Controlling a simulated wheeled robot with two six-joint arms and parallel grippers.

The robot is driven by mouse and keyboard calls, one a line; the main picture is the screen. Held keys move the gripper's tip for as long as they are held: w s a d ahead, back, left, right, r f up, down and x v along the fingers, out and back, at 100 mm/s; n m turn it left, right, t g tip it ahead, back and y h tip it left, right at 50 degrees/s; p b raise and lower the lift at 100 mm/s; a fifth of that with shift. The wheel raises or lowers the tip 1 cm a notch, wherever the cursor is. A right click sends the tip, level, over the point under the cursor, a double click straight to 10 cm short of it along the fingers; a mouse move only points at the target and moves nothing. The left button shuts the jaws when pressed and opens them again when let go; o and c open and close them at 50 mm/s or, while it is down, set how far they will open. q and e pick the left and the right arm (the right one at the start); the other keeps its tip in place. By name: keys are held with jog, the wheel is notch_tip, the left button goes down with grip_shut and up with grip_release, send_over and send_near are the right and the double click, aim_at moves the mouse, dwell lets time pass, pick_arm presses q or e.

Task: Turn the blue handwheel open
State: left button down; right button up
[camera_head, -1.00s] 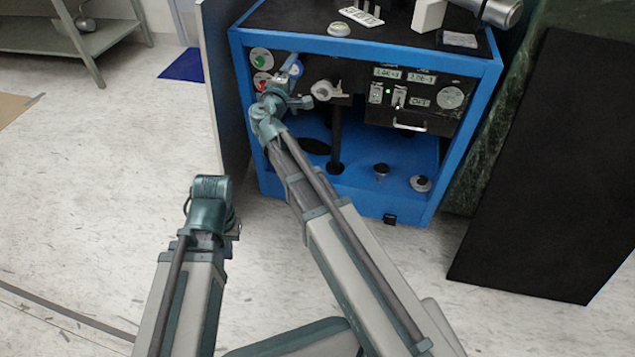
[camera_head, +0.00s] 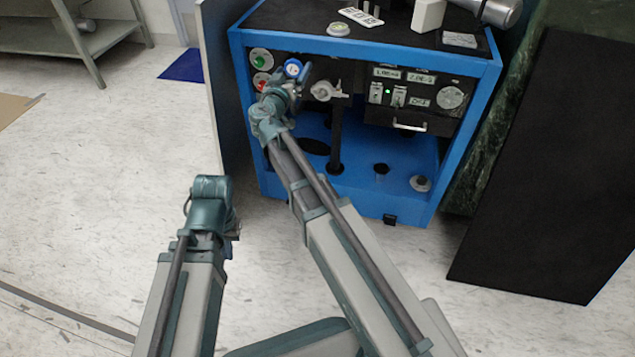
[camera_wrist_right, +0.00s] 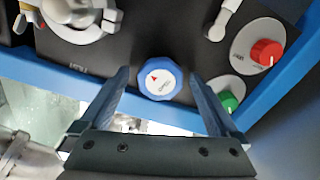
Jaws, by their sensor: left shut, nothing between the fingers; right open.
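The blue handwheel (camera_head: 292,68) is a small round knob with a white face on the upper left of the blue cabinet's front panel. In the right wrist view the handwheel (camera_wrist_right: 160,87) shows a red arrow mark and small lettering. My right gripper (camera_head: 291,83) is open just below the handwheel in the head view. In the wrist view its fingers lie left and right of the knob, with a gap on each side; I cannot tell how far the tips reach along it. My left gripper (camera_head: 234,234) is low at the left, away from the cabinet, mostly hidden by its wrist.
A green knob (camera_head: 260,59) and a red knob (camera_head: 262,82) sit left of the handwheel. A silver valve fitting (camera_head: 325,90) is close on its right. The blue cabinet (camera_head: 440,62) has loose parts on top. A black panel (camera_head: 550,170) stands at right.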

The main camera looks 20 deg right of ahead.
jog(key=shift+s+a+m, duration=0.15)
jog(key=shift+s+m, duration=0.05)
jog(key=shift+m, duration=0.3)
jog(key=v, duration=1.3)
jog(key=s+d+f+g, duration=0.6)
jog(key=d+f+g, duration=0.1)
jog(key=f, duration=0.3)
jog(key=s+a+f+n+g+y+p, duration=0.1)
jog(key=s+f+n+g+y, duration=0.1)
jog(key=s+f+g+y, duration=0.3)
jog(key=shift+s+a+f+y, duration=0.2)
jog(key=shift+s+f+y, duration=0.3)
jog(key=shift+s+f, duration=1.25)
jog(key=shift+w, duration=0.15)
